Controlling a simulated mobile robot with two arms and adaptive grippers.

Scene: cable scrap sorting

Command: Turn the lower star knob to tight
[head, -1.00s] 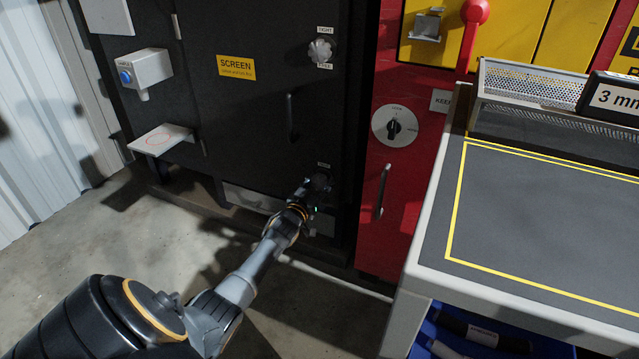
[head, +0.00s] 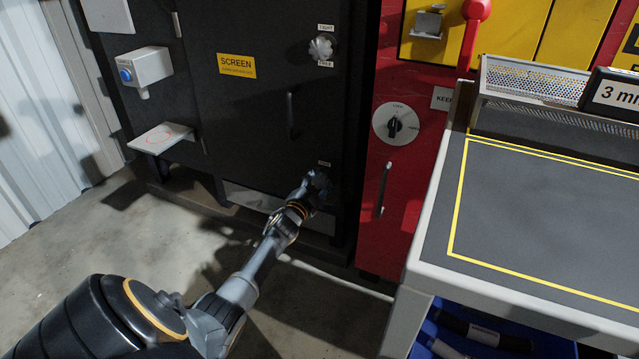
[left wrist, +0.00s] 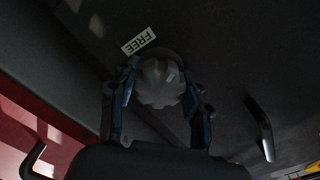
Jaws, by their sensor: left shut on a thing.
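My left gripper (head: 316,184) is at the lower right of the black screen door, its arm coming up from the lower left. In the left wrist view the lower star knob (left wrist: 160,84), grey and lobed, sits between the two fingers of the left gripper (left wrist: 163,92), which are shut on it. A white FREE label (left wrist: 138,40) is beside the knob there. In the head view the gripper mostly hides this knob, and a small label (head: 323,164) above it is too small to read. My right gripper is not in view.
The upper star knob (head: 321,47) is higher on the same door. A dark door handle (head: 291,116) is between the two knobs' heights. To the right are a red cabinet with a rotary switch (head: 394,125) and handle (head: 383,190), then a grey worktable (head: 540,225).

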